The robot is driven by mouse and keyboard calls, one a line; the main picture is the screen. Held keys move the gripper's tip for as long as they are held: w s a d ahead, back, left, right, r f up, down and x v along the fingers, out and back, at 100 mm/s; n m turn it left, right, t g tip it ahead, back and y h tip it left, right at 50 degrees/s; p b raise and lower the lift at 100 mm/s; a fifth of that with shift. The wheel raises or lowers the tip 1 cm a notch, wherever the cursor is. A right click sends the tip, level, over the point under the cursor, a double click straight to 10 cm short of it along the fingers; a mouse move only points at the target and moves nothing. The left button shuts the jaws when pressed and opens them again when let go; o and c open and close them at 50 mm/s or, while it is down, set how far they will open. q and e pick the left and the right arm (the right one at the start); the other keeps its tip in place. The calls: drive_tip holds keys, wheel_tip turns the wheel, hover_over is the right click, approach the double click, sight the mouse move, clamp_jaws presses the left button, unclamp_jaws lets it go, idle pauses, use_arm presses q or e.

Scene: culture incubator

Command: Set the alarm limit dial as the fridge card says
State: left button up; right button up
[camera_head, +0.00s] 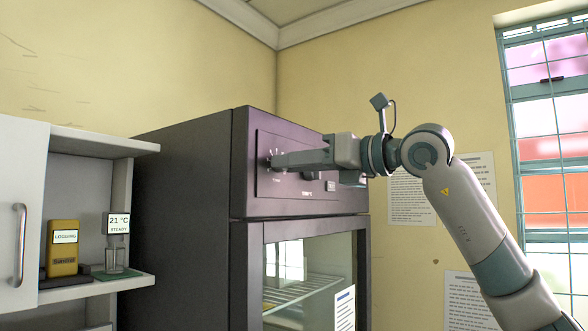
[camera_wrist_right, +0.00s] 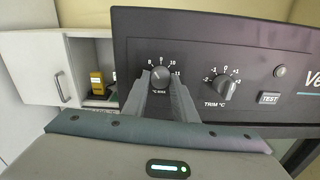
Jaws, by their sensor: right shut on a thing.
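The alarm limit dial (camera_wrist_right: 160,78) is a black knob on the dark panel, with a scale showing 8, 9, 10 and 11 and a label that seems to read °C MAX. My right gripper (camera_head: 274,162) reaches in from the right, and its fingers are shut on this dial's knob. In the wrist view the fingers hide the knob's lower sides, and its exact setting is too small to read. A white printed card (camera_head: 344,308) is on the fridge's glass door, its text unreadable from here. My left gripper is not in view.
A TRIM °C dial (camera_wrist_right: 227,88), a TEST button (camera_wrist_right: 269,98) and a small round button (camera_wrist_right: 280,71) are right of the held dial. A window is at right.

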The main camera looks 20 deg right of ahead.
drive_tip(key=m+b, duration=0.6)
drive_tip(key=shift+m, duration=0.4)
idle(0.3)
drive_tip(key=o, duration=1)
drive_tip(key=shift+o, duration=0.2)
drive_tip(key=shift+s+d+b, duration=0.1)
drive_tip(key=shift+s+b, duration=0.05)
drive_tip(key=shift+b, duration=0.15)
